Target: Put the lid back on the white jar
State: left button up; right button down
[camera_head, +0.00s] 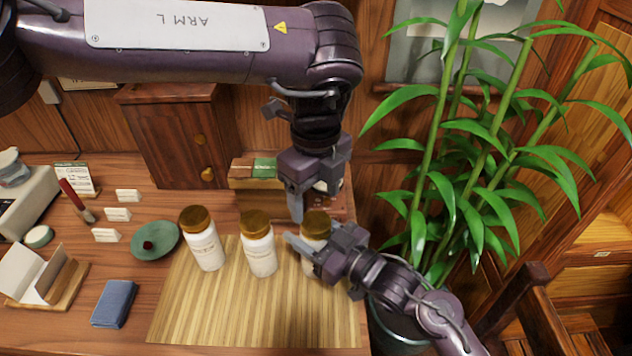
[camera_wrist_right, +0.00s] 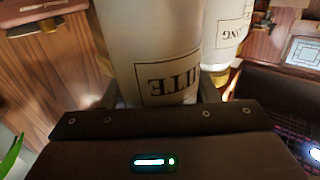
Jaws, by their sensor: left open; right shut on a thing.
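The white jar (camera_head: 311,258) stands at the right of three jars on the slatted mat (camera_head: 210,315). Its label, partly hidden, reads upside down "ITE" in the right wrist view (camera_wrist_right: 168,80). A brown lid (camera_head: 316,222) sits at the top of this jar; whether it is fully seated I cannot tell. My right gripper (camera_head: 312,254) is shut on the jar's body from the right. My left gripper (camera_head: 311,202) is open, pointing down just above and behind the lid, with one finger at its left; the other finger is mostly hidden.
Two other lidded jars stand left of it, the middle one (camera_head: 260,250) close by and another (camera_head: 207,245). A green saucer (camera_head: 141,243) and a blue cloth-like block (camera_head: 114,303) lie further left. Boxes (camera_head: 255,180) are behind; a potted plant (camera_head: 440,170) is at right.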

aim_at(316, 221)
pick_arm(q)
jog(key=shift+f, duration=2.75)
jog(key=shift+c, duration=0.4)
